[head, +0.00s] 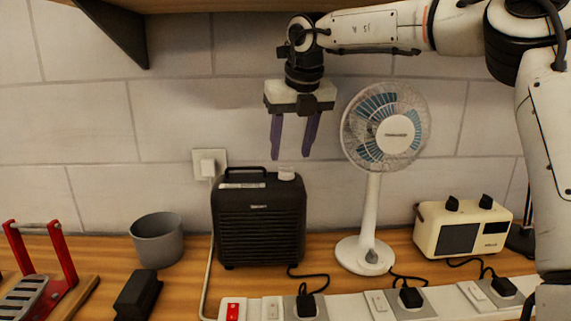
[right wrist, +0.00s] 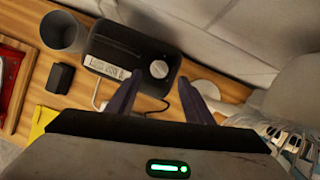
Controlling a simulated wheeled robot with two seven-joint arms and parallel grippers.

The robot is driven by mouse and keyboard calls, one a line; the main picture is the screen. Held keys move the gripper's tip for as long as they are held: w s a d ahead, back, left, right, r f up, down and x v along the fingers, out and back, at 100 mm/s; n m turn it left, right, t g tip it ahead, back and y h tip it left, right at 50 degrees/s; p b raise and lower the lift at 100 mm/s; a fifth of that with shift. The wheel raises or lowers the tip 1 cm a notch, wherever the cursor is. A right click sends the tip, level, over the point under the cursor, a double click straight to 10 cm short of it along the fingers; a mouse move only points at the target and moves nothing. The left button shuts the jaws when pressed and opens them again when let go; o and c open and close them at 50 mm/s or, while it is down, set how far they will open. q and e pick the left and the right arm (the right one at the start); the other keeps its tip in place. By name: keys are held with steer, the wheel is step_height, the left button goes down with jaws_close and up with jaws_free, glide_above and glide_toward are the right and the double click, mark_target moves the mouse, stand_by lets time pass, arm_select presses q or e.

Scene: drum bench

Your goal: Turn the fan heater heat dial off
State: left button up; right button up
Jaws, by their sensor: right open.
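The black fan heater (head: 258,222) stands on the wooden bench against the tiled wall. Its white round heat dial (head: 286,173) is on the top right, beside the carry handle. My right gripper (head: 293,155) is open and empty, pointing down above the heater, a little to the right of the dial and apart from it. In the right wrist view the heater (right wrist: 130,50) and its dial (right wrist: 159,69) lie beyond the open purple fingers (right wrist: 160,100). The dial's marking is too small to read. My left gripper is not in view.
A white desk fan (head: 371,200) stands right of the heater, close to my right gripper. A cream radio-like box (head: 462,228) is further right. A grey pot (head: 157,240) stands left. A power strip (head: 340,306) with plugs runs along the front. A shelf (head: 230,5) hangs above.

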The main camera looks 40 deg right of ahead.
mark_target(287, 168)
steer(key=x, duration=0.5)
steer(key=shift+w+f, duration=0.1)
steer(key=shift+f, duration=0.05)
steer(key=shift+p, duration=0.3)
steer(key=c, duration=1)
